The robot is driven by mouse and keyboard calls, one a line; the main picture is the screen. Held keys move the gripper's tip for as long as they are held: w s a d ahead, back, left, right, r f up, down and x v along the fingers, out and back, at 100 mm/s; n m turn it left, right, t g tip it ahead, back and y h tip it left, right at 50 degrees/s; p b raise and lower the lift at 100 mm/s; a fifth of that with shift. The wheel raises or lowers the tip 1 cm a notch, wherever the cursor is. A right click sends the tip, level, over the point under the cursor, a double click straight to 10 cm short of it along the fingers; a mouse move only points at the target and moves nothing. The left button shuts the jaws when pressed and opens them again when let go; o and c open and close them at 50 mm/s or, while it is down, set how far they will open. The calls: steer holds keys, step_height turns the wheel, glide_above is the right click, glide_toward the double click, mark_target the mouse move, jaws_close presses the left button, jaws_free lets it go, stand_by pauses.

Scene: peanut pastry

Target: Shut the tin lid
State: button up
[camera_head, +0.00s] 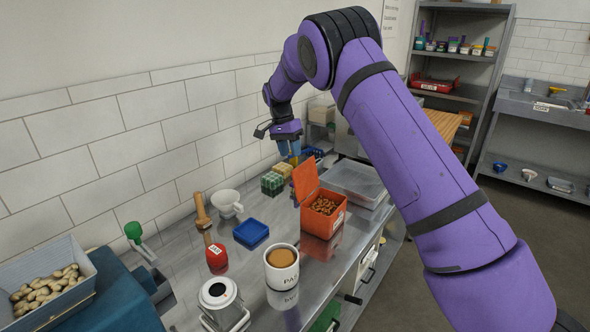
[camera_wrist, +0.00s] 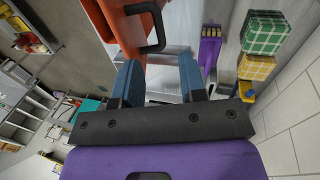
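The tin (camera_head: 323,222) is an orange box holding brown nuts, standing on the steel counter (camera_head: 186,258). Its orange lid (camera_head: 304,180) stands up, open, at the box's back left edge. In the wrist view the orange lid (camera_wrist: 112,24) fills the top left, with a black handle (camera_wrist: 158,27) on it. My gripper (camera_head: 294,158) is above and behind the raised lid in the head view. In the wrist view my gripper (camera_wrist: 160,82) has its two blue fingers apart with nothing between them. The left finger appears close to the orange lid; whether they touch I cannot tell.
A clear container (camera_head: 355,183) stands right behind the tin. Green checked blocks (camera_head: 272,183) are left of the lid. A blue tray (camera_head: 251,232), a white cup (camera_head: 227,203), a mug (camera_head: 281,270) and a red bottle (camera_head: 215,254) stand to the left and front.

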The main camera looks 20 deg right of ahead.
mark_target(301, 178)
steer(key=x, duration=0.6)
steer(key=shift+s+f, duration=0.15)
steer(key=shift+f, duration=0.25)
steer(key=shift+c, duration=0.2)
jaws_close()
